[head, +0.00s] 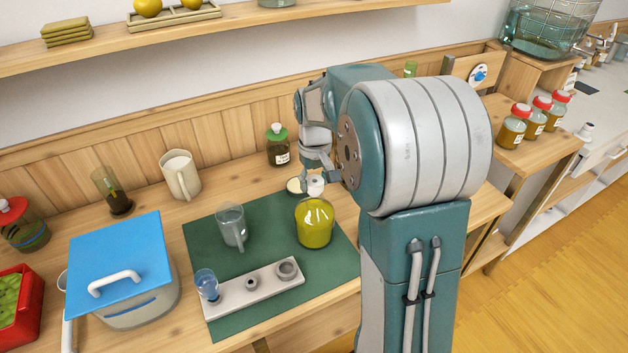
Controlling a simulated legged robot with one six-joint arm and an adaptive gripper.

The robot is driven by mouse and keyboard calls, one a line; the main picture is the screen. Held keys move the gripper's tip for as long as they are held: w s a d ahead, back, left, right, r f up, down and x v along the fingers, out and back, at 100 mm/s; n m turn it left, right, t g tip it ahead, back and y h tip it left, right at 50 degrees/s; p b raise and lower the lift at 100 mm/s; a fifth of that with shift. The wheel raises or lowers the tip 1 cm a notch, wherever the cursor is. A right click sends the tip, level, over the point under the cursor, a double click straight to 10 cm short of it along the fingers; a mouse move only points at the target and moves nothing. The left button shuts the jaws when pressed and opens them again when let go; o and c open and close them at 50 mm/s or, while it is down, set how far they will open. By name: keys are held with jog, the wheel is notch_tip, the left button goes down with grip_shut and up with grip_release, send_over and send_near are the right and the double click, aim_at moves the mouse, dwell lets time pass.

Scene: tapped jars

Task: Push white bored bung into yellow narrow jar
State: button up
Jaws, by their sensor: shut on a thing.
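The yellow narrow jar (314,228) is a rounded, glossy jar standing on the green mat (285,212), at its right part. My gripper (312,183) is small in this view, just behind and above the jar, with my arm close on its right. It is shut on the white bored bung (316,187), which shows as a small white piece at the fingers. The bung appears above the jar's mouth, apart from it, but the exact gap and alignment are too small to tell. The bung's bore cannot be made out.
A white holed block (232,297) with a blue glass piece (207,284) lies at the mat's front. A clear jug (231,224) stands left of the jar. A blue-lidded pot (122,260) stands left.

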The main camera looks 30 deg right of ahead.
jog(key=shift+f, duration=1.3)
dwell(0.5)
jog(key=o, duration=1.4)
jog(key=shift+c, duration=0.2)
jog(key=shift+r, duration=2.3)
notch_tip(320, 180, up, 12)
jog(key=shift+f, duration=0.1)
